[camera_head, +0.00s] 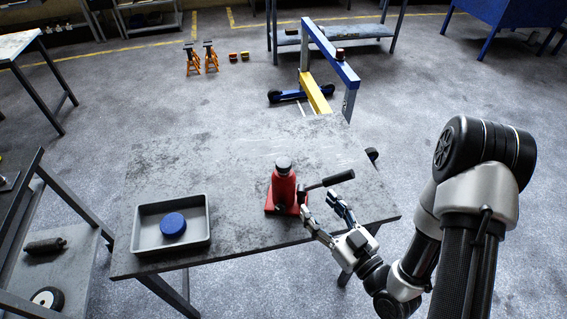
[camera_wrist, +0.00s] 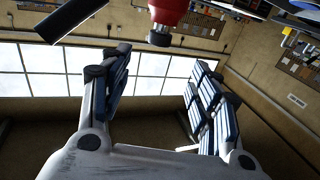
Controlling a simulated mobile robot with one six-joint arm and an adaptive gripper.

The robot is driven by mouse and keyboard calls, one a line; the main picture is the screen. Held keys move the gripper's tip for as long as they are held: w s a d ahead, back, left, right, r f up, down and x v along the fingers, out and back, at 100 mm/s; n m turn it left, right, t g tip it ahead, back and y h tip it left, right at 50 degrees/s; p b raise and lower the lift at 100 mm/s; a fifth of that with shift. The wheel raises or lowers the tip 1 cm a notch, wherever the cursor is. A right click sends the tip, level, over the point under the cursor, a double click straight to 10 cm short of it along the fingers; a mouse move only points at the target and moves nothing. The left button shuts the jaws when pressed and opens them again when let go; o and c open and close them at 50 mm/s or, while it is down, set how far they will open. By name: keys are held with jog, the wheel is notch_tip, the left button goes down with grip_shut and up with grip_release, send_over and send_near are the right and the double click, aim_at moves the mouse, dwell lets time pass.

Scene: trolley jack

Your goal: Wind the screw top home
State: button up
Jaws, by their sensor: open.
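The red jack body (camera_wrist: 168,10) and the dark screw top (camera_wrist: 158,39) show upside down at the top edge, beyond the fingertips. The handle (camera_wrist: 70,18) shows at upper left.
A grey tray (camera_head: 140,240) holding a round blue thing (camera_head: 173,224) stands on the table's left side. The table (camera_head: 225,160) is bare behind the jack. A yellow and blue hoist (camera_head: 330,50) stands beyond it. A shelf trolley (camera_head: 75,265) is at left.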

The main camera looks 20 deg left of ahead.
aim_at(288, 170)
jog(key=b+x, duration=0.5)
jog(key=x, duration=1.2)
jog(key=shift+w+a, duration=0.1)
jog(key=shift+a, duration=0.1)
jog(key=shift+c, duration=0.6)
jog(key=c, duration=1)
